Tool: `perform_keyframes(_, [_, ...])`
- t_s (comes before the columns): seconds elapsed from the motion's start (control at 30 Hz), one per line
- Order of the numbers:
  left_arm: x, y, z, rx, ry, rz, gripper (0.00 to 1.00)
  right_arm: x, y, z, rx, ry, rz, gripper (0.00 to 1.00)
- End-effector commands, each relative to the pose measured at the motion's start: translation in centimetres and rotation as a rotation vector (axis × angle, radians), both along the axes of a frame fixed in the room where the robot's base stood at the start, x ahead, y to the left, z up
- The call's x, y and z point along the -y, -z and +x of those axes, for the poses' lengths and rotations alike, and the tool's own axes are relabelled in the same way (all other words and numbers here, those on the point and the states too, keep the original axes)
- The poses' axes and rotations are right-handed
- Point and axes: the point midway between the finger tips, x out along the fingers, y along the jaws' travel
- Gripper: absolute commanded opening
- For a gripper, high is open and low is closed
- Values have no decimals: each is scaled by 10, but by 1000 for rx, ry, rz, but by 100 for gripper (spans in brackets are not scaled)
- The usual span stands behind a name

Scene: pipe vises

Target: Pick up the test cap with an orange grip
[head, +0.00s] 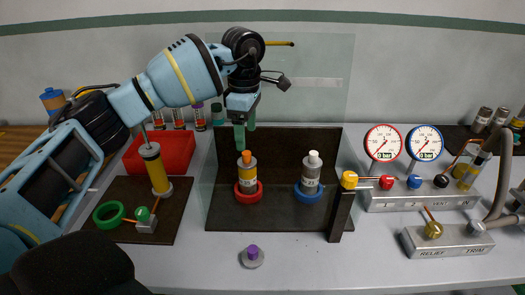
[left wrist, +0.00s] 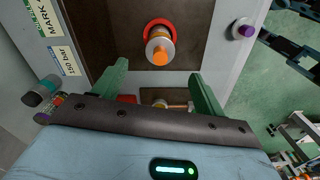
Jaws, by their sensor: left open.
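The test cap with an orange grip (head: 246,157) sits on top of an upright grey and yellow cylinder (head: 247,175) in a red ring (head: 249,193). In the left wrist view, the orange grip (left wrist: 160,56) faces the camera, just beyond the fingertips. My left gripper (head: 244,136) is above the cap, its green fingers pointing down. In the left wrist view, my left gripper (left wrist: 158,75) is open and empty, with its fingers apart on either side of the grip's line. It appears apart from the cap. My right gripper is not identifiable.
A white-topped cylinder (head: 312,176) stands in a blue ring to the right. A purple-gripped cap (head: 252,257) lies in front. A clear panel and dark board stand behind. A yellow-ended black lever (head: 342,205), gauges (head: 383,142) and a red bin (head: 160,154) flank the spot.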

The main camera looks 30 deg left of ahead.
Motion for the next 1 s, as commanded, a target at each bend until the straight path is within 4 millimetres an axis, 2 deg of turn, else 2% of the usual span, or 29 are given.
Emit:
perform_keyframes(0.27, [0,2,0,0,0,-1,72,0,5,-11,-24,0,-1,36])
perform_keyframes(0.4, [0,14,0,-2,0,-1,72,0,6,-17,-35,0,-2,36])
perform_keyframes(0.5, [0,24,0,-1,0,0,72,0,6,-17,-35,0,-2,36])
perform_keyframes(0.7, [0,29,0,0,0,-1,72,0,4,-12,-25,0,-1,36])
perform_keyframes(1.0, [-2,67,2,-1,0,-1,72,0,-5,-1,1,0,0,36])
